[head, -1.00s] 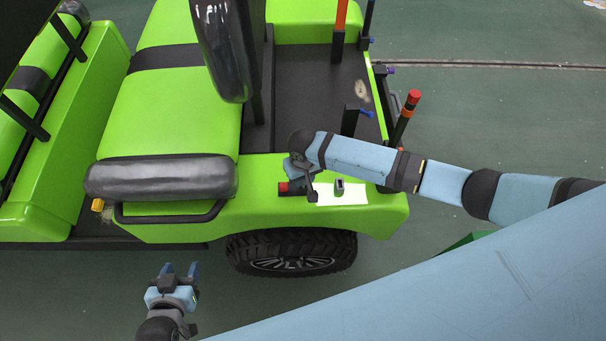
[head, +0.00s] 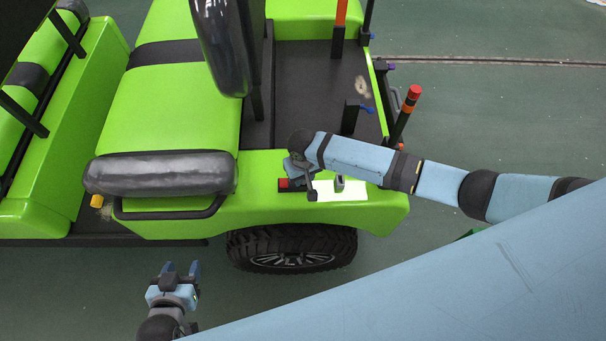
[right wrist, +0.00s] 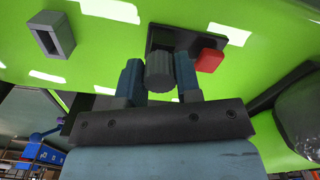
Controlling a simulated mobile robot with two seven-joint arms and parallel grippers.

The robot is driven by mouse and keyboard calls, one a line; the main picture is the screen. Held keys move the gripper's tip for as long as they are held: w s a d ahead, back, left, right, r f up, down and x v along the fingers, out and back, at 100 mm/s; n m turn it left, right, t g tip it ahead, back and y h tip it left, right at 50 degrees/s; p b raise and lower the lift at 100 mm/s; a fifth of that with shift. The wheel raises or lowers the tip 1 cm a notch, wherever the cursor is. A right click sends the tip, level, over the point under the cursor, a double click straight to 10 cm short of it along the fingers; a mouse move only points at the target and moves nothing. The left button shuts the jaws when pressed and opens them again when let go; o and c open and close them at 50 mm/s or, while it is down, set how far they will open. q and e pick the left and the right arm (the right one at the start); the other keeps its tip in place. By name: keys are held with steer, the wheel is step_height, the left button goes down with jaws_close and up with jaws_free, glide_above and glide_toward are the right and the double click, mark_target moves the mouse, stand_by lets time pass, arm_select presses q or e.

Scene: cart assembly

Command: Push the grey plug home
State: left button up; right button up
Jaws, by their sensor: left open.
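The grey plug (right wrist: 160,72) is a ribbed round piece between the two blue fingers of my right gripper (right wrist: 159,80), which is shut on it. The plug stands at a black block (right wrist: 187,40) with a red button (right wrist: 209,60) at one end, on the green cart body. I cannot tell how deep the plug sits. In the head view my right gripper (head: 300,175) is over this block and mostly hides the plug; the red end shows beside it. My left gripper (head: 181,270) is open and empty, over the floor in front of the cart.
A black armrest (head: 160,174) and a wheel (head: 292,250) are near. Upright handles (head: 405,112) line the cart's right edge.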

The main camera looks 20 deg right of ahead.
steer(key=o, duration=0.4)
step_height(320, 180, up, 14)
steer(key=shift+f+b, duration=0.15)
steer(key=shift+b, duration=0.45)
steer(key=s+a+f+t+y, duration=0.2)
steer(key=s+a+f+y, duration=0.1)
steer(key=s+a+f, duration=0.15)
steer(key=s+d+f+t, duration=0.1)
steer(key=s+d+t, duration=0.2)
steer(key=s, duration=0.1)
steer(key=s+d+f+n+t, duration=0.1)
steer(key=s+d+t, duration=0.2)
steer(key=s+d, duration=0.1)
steer(key=s+d+f+t, duration=0.1)
steer(key=s+d+t, duration=0.2)
steer(key=s, duration=0.2)
steer(key=shift+d+f+n, duration=0.1)
steer(key=shift+d+n, duration=0.1)
steer(key=shift+n, duration=0.1)
